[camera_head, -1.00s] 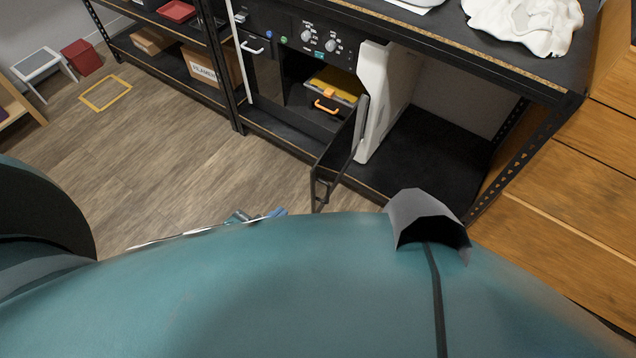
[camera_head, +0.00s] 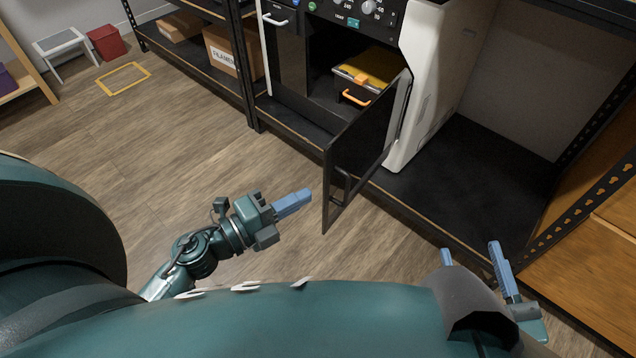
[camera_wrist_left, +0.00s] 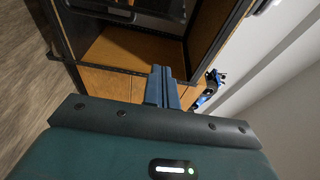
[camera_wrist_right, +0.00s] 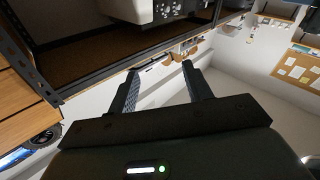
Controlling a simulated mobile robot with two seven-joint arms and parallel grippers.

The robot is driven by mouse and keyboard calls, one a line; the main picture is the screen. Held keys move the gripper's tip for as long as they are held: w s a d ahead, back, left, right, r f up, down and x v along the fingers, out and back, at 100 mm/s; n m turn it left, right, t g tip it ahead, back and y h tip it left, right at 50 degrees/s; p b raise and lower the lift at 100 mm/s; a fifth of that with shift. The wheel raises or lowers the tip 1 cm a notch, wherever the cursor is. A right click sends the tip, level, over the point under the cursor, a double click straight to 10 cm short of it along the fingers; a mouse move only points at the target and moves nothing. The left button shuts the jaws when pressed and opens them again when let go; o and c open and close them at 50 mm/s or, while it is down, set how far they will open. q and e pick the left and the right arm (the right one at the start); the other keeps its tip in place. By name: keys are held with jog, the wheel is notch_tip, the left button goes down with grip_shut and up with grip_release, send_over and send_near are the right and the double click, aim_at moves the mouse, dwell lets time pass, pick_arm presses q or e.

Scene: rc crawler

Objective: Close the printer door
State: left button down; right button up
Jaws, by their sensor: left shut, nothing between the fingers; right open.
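The printer (camera_head: 432,85) is a white and black machine on the lower shelf. Its dark door (camera_head: 362,135) is swung open, hinged at the right of the opening, with a handle (camera_head: 340,188) near its free edge. A toolbox with a yellow top (camera_head: 368,68) and orange handle is inside. My left gripper (camera_head: 308,195) is shut and empty, just left of the door's free edge, with a small gap in the head view. It also shows in the left wrist view (camera_wrist_left: 162,72). My right gripper (camera_head: 472,252) is open and empty, right of the door; it also shows in the right wrist view (camera_wrist_right: 160,68).
A black shelf frame (camera_head: 243,65) stands left of the printer, holding a cardboard box (camera_head: 228,52). The shelf bay (camera_head: 480,165) right of the printer is empty. Wooden panels (camera_head: 590,260) stand at the right.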

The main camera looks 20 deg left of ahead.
aim_at(327, 169)
pick_arm(q)
jog(key=w, duration=0.3)
jog(key=w+d, duration=0.1)
jog(key=w, duration=0.2)
jog(key=w+d+b, duration=0.1)
jog(key=w, duration=0.2)
jog(key=shift+d, duration=0.1)
jog(key=shift+a+r, duration=0.1)
jog(key=shift+a, duration=0.3)
